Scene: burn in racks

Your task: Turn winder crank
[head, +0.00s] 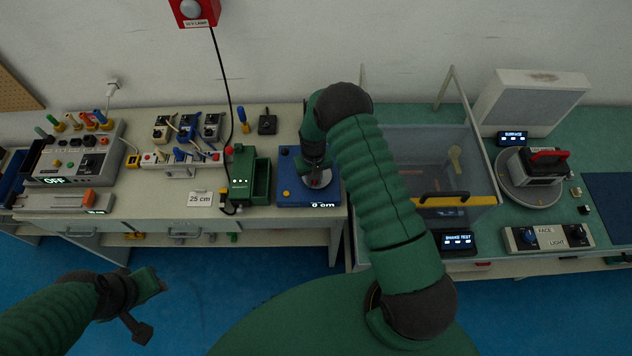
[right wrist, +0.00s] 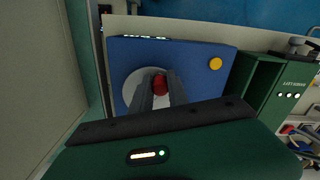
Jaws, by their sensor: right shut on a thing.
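The winder is a blue box (head: 293,194) on the left bench, with a lit display reading 0 cm at its front edge. It also shows in the right wrist view (right wrist: 200,58), with a pale round disc (right wrist: 131,88) and a red crank knob (right wrist: 160,84) on top. My right gripper (head: 318,178) points down over the winder. In the right wrist view its two fingers are shut on the red knob, one on each side. The fingers hide much of the crank. My left gripper (head: 149,307) is open and empty over the floor, in front of the bench.
A green charger-like box (head: 241,178) stands close left of the winder, beside a 25 cm card (head: 200,199). A clear bin (head: 425,150) stands right of my right arm.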

